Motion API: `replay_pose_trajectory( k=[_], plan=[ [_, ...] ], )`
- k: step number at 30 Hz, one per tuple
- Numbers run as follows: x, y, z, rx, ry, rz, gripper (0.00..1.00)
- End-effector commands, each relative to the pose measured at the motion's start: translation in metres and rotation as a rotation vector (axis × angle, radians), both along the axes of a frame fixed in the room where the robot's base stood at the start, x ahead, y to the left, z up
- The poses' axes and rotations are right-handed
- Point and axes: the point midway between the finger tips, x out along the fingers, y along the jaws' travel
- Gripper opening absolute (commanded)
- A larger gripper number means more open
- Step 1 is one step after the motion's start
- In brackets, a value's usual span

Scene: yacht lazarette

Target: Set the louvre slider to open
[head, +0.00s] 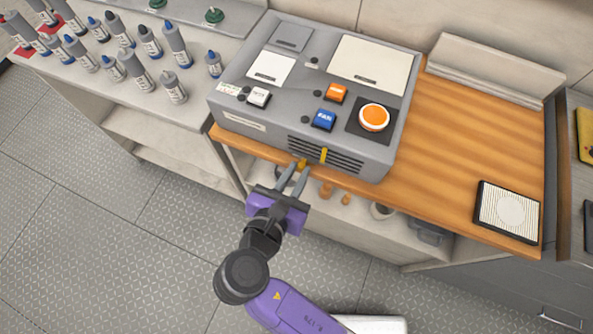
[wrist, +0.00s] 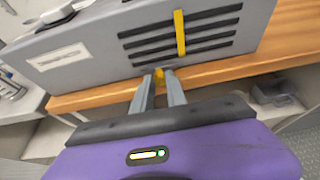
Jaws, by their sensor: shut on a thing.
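The grey console (head: 257,120) has a dark slatted louvre (head: 345,162) low on its front face, also in the wrist view (wrist: 205,38). An upright yellow bar (head: 323,155) crosses the slats; it shows in the wrist view (wrist: 179,33), clear of my fingers. A small yellow knob (head: 303,163), seemingly the louvre slider, sits below and left of the bar, at the console's lower edge. My gripper (head: 298,168) is shut on this knob; its tip shows between my fingertips in the wrist view (wrist: 159,73). The fingers hide the rest of the knob.
The console stands on a wooden counter (head: 455,150). Its top has a blue button (head: 324,120), an orange switch (head: 335,93) and a round orange button (head: 374,117). Several bottles (head: 174,86) stand at the left. Small items sit on the shelf below.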

Motion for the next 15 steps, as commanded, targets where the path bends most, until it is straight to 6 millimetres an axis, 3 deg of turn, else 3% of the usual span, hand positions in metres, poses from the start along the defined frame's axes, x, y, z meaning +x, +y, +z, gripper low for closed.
replay_pose_trajectory(
  k=[5,15],
  plan=[
    [-0.002,-0.005,0.003,-0.002,0.000,0.001,0.00],
    [-0.022,-0.060,0.006,-0.004,0.003,-0.003,0.00]
  ],
)
